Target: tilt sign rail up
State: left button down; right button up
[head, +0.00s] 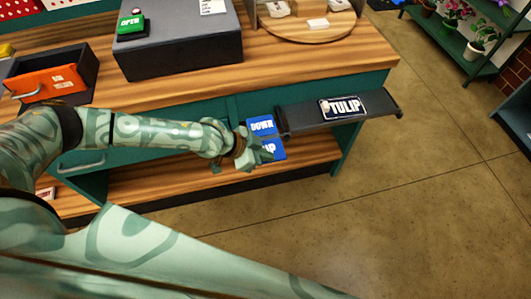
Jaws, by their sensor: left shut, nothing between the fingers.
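The sign rail (303,118) is a dark grey flap at the front right of the counter, sticking out roughly level. My right gripper is not in view.
A lower wooden shelf (200,190) runs beneath. The floor (430,200) at right is clear.

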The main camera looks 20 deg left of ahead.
pick_arm(q)
jog(key=shift+s+d+f+m+t+y+p, duration=0.1)
jog(key=shift+s+f+m+t+y+p, duration=0.25)
jog(key=shift+p, duration=0.9)
notch_tip(320, 180, down, 2)
jog(key=shift+d+m+t+y+p, duration=0.1)
jog(key=shift+m+t+y+p, duration=0.3)
jog(key=shift+t+p, duration=0.6)
notch_tip(320, 180, down, 2)
jog(key=shift+w+m+t+y, duration=0.1)
jog(key=shift+m+t+y, duration=0.25)
jog(key=shift+m+t, duration=0.15)
jog(key=shift+f, duration=0.25)
